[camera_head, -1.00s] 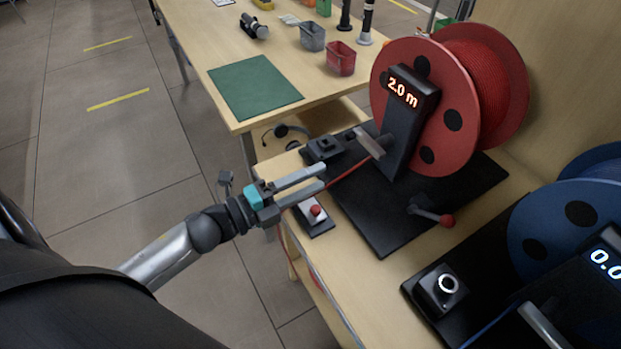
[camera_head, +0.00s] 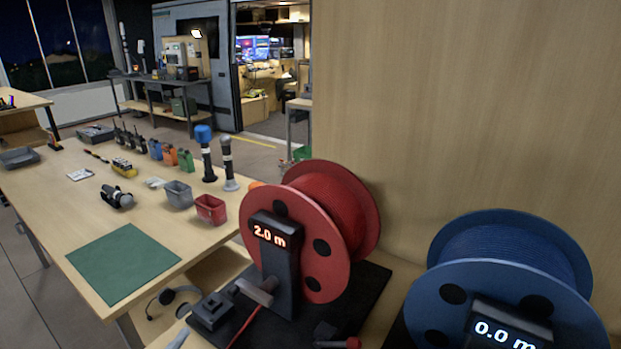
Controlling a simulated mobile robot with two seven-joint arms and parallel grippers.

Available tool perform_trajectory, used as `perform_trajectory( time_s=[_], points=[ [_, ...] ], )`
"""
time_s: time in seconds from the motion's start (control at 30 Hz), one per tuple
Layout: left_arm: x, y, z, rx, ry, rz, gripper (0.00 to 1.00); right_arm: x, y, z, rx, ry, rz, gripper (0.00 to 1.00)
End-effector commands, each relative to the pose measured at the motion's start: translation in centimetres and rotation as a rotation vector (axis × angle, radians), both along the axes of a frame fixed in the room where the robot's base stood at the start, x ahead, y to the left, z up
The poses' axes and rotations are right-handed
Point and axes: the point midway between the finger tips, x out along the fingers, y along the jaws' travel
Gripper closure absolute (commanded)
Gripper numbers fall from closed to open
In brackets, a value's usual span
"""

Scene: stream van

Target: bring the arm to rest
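The task names an arm. Only a small grey tip, which looks like a finger of my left gripper (camera_head: 178,339), shows at the bottom edge, just left of the black box by the red reel. The rest of that gripper and its arm are below the picture, so I cannot tell whether it is open. I see nothing held at the visible tip. My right gripper is not in view.
A red cable reel (camera_head: 345,215) with a "2.0 m" display (camera_head: 272,236) stands at centre. A blue reel (camera_head: 520,250) reading "0.0" is at right. The table behind holds a green mat (camera_head: 122,262), a red bin (camera_head: 211,209) and microphones. A headset (camera_head: 172,297) hangs below.

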Motion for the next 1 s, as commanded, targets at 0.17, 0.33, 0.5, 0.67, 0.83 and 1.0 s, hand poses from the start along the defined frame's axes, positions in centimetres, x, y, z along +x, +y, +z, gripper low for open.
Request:
perform_trajectory(
  time_s=[0.17,0.33,0.5,0.67,0.83,1.0],
  points=[
    [-1.6,0.6,-1.5,-0.163,0.167,0.177,0.47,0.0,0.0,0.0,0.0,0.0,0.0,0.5],
    [-4.0,0.4,-3.2,-0.313,0.34,0.334,0.47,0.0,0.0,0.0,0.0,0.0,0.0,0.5],
    [-7.3,-0.5,-4.7,-0.449,0.525,0.473,0.47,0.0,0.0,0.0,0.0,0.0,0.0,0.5],
    [-11.0,-2.0,-5.6,-0.561,0.704,0.588,0.47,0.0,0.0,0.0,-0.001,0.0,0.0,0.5],
    [-14.6,-3.6,-5.8,-0.641,0.867,0.679,0.47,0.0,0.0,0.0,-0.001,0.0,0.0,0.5],
    [-17.8,-5.2,-5.6,-0.695,1.009,0.746,0.47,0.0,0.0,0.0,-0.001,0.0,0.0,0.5]
  ],
)
